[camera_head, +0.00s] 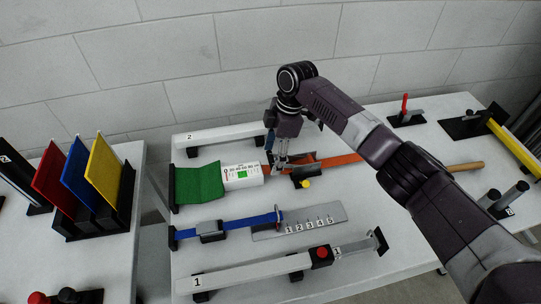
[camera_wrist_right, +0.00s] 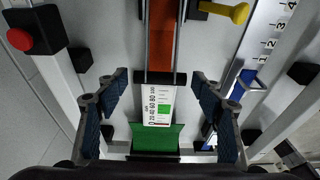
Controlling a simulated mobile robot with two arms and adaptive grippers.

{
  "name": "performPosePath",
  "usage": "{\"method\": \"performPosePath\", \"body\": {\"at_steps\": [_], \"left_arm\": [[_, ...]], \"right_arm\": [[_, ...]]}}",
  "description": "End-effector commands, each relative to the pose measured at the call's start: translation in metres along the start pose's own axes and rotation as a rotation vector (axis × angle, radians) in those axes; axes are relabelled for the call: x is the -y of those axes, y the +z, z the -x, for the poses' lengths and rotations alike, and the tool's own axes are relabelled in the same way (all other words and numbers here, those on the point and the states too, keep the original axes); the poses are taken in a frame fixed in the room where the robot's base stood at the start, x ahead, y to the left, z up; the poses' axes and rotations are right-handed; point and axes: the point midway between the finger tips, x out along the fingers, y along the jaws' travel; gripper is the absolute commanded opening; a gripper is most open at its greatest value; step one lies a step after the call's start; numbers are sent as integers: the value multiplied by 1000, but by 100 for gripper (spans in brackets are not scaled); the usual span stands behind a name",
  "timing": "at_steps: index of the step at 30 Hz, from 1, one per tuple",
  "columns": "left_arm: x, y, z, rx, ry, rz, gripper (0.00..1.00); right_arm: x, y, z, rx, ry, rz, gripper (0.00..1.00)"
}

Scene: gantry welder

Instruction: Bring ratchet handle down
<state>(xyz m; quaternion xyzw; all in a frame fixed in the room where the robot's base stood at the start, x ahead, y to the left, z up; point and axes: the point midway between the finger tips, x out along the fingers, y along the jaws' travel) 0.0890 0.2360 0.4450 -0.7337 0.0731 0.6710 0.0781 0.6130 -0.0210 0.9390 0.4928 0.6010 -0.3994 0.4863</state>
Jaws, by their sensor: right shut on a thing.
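The ratchet (camera_head: 304,170) sits on the orange strap (camera_head: 338,160) in the middle of the table. In the right wrist view its dark handle frame (camera_wrist_right: 165,78) lies across the orange strap, between my fingers. My right gripper (camera_head: 281,163) comes down from above at the ratchet's left end and is shut on the handle. In the right wrist view the right gripper (camera_wrist_right: 162,80) has one finger on each side of the handle; the exact contact is hard to see. My left gripper is not in view.
A white gauge (camera_head: 243,176) and green strap (camera_head: 199,184) lie left of the ratchet, with a yellow knob (camera_head: 305,184) in front. A blue strap slider (camera_head: 211,229), numbered scale (camera_head: 318,219) and white rail (camera_head: 258,274) stand nearer. Coloured panels (camera_head: 76,165) stand at left.

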Motion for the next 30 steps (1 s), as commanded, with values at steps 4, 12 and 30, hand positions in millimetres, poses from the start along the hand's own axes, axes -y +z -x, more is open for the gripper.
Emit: {"method": "performPosePath", "body": {"at_steps": [4, 12, 30], "left_arm": [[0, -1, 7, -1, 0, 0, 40], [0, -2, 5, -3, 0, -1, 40], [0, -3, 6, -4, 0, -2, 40]], "right_arm": [[0, 6, 17, -116, 2, -5, 18], [-1, 16, 37, -293, 4, -3, 18], [-2, 27, 52, -282, 6, -2, 18]]}}
